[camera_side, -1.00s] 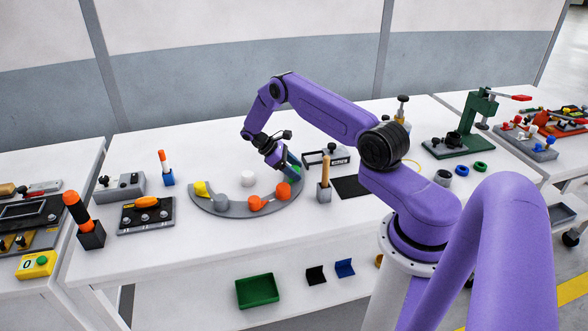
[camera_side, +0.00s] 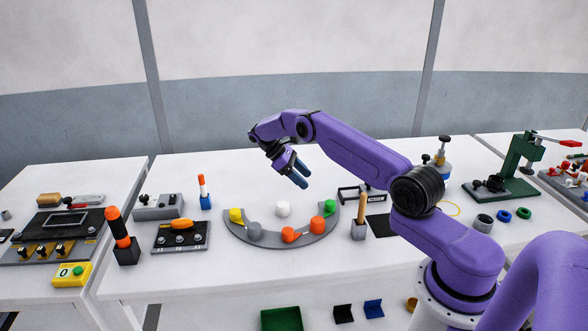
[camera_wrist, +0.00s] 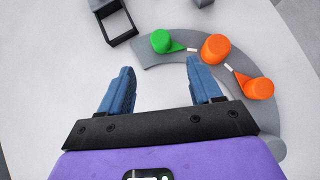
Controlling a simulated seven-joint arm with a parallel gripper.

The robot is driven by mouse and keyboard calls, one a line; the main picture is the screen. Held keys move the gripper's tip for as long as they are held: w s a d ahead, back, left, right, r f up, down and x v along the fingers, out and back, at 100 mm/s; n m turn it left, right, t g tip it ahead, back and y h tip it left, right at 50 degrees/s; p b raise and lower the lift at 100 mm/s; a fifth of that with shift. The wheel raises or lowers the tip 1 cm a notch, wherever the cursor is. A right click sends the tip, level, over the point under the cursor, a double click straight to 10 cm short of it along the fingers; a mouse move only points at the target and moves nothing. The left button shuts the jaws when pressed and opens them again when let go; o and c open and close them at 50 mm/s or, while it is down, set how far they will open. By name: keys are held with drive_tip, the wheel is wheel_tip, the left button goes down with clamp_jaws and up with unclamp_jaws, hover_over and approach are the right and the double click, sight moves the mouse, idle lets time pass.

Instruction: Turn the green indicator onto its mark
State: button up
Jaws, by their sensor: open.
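The green indicator (camera_side: 330,207) is a round knob at the right end of the grey arc-shaped plate (camera_side: 268,243). In the wrist view the green indicator (camera_wrist: 161,41) has a pointed tip directed right. The tip lies close to a short white mark (camera_wrist: 193,49) and appears in line with it. My gripper (camera_side: 303,183) is raised above the plate, up and left of the green knob in the side view. Its blue fingers (camera_wrist: 158,72) are apart with nothing between them, and the green knob is clear of them.
Two orange knobs (camera_wrist: 215,48), (camera_wrist: 258,88) sit beside the green one. A wooden-handled tool (camera_side: 361,207) stands upright close to the plate's right.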

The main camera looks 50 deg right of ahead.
drive_tip(key=v, duration=0.3)
drive_tip(key=shift+w+a+r, duration=0.15)
drive_tip(key=shift+w+r, duration=0.05)
drive_tip(key=shift+r, duration=0.05)
idle(0.5)
